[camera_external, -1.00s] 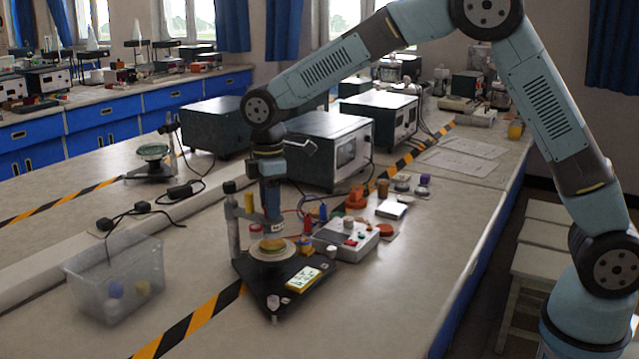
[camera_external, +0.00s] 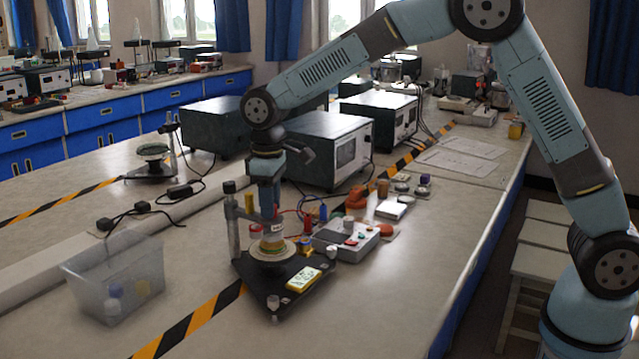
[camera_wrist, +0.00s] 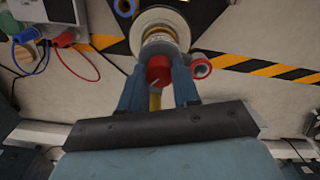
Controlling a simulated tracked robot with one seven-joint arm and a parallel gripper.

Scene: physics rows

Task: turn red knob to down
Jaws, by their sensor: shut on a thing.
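The red knob (camera_wrist: 158,70) shows in the wrist view between the two blue fingers of my gripper (camera_wrist: 160,78). A short pale mark is visible on its face. My gripper is shut on the knob, with one finger on each side. Beyond the knob is a round pale stack with a wide rim (camera_wrist: 158,22). In the external view my gripper (camera_external: 271,218) points down over this round stack (camera_external: 273,250) on a black base. The knob is hidden by the fingers there.
A metal post (camera_external: 232,222) stands just left of my gripper. A red-and-white ring (camera_external: 256,232) is close by. A clear bin (camera_external: 115,280) stands at the left.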

